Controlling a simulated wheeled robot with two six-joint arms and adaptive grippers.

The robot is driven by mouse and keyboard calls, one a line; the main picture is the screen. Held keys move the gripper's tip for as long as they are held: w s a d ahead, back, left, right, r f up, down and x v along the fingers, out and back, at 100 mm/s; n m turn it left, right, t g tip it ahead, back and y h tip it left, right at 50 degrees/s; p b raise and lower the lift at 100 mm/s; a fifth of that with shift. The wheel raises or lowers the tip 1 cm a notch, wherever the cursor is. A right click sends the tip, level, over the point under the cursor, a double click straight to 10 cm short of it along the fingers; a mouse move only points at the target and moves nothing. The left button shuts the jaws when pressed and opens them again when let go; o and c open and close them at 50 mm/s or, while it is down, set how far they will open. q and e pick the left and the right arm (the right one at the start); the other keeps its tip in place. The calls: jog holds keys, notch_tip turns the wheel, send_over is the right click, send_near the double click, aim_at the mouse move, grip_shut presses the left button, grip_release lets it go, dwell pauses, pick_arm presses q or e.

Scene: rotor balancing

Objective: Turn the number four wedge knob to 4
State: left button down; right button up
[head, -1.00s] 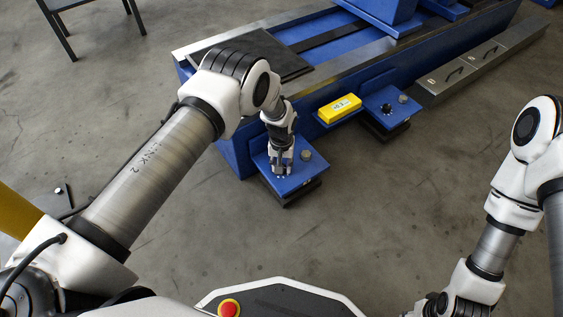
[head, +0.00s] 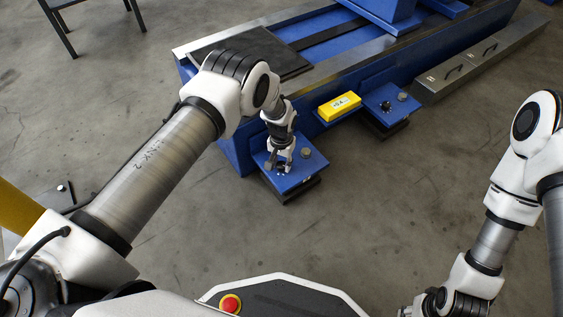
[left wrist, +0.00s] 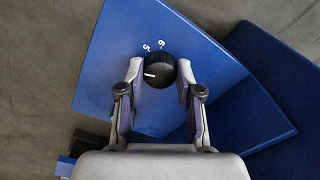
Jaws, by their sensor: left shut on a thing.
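In the left wrist view a round black knob (left wrist: 160,71) with a white pointer line stands on a tilted blue plate (left wrist: 110,80). The line points to the left of the picture. The white marks 5 and 6 show above the knob; other marks are hidden or out of view. My left gripper (left wrist: 159,68) has one finger on each side of the knob and is shut on it. In the head view my left gripper (head: 279,165) points down at the near blue plate (head: 296,181), and hides most of the knob.
A silver round part (head: 307,153) stands on the same plate, close right of my left gripper. Farther right are a yellow box (head: 339,107) and a second blue plate with a black knob (head: 386,106). The blue machine bed (head: 235,150) lies behind. The near floor is clear.

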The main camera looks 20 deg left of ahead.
aim_at(282, 164)
pick_arm(q)
jog(key=c, duration=0.8)
grip_release()
jog(key=shift+o, duration=0.2)
notch_tip(282, 164, up, 12)
